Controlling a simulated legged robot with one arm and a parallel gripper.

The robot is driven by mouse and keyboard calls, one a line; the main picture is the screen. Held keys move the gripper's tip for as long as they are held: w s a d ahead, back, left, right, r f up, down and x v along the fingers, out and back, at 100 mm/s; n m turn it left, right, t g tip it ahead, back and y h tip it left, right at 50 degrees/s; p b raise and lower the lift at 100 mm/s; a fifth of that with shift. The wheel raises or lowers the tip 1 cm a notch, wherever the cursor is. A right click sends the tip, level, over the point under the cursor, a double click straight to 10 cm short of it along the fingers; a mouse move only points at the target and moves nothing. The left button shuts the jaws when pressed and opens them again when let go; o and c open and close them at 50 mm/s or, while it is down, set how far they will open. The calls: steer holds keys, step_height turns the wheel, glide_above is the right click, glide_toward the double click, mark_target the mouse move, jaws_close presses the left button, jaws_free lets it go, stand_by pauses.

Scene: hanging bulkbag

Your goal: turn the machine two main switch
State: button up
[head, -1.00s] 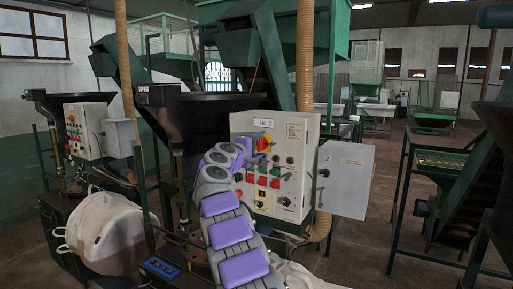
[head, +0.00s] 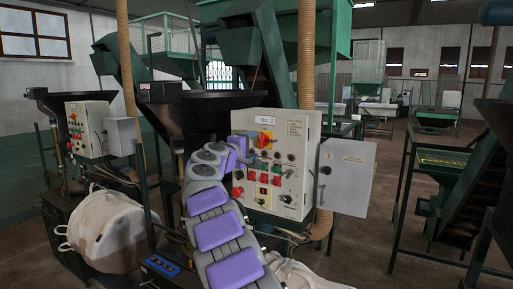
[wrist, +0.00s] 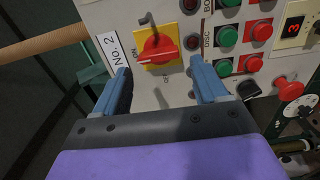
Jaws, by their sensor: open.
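The main switch (wrist: 157,48) is a red rotary knob on a yellow plate, on the front of the machine two control box (head: 298,165). It shows at the box's upper left in the head view (head: 264,140). A "No. 2" label (wrist: 111,50) is beside it. My gripper (wrist: 160,66) is open, with its two blue fingers spread on either side of the switch's lower part in the wrist view. In the head view my arm hides part of the panel's left side.
Green and red push buttons (wrist: 228,38) sit right of the switch, with a red mushroom button (wrist: 289,91) lower right. The box's grey door (head: 346,177) stands open to the right. Another machine's control box (head: 90,130) is at left. White bags (head: 105,232) hang low at left.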

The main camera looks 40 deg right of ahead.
steer(key=v, duration=1.3)
steer(key=shift+d+f, duration=0.1)
steer(key=shift+f, duration=0.05)
steer(key=s+a+f+m+g+y, duration=0.2)
steer(key=s+f+g+y, duration=0.15)
steer(key=s+f, duration=0.6)
steer(key=s+a+f+m+g+y, duration=0.3)
steer(key=s+f, duration=0.4)
steer(key=s, duration=0.6)
steer(key=s+a+f+g+y, duration=0.1)
steer(key=s+a+f+y, duration=0.4)
steer(key=s+a+f, duration=0.3)
steer(key=s+a+f+g+y, duration=0.1)
steer(key=s+a+f+y, duration=0.4)
steer(key=s+a, duration=0.9)
step_height(320, 180, down, 3)
steer(key=shift+s+f+n, duration=0.2)
steer(key=shift+s+n, duration=0.1)
steer(key=shift+s, duration=0.65)
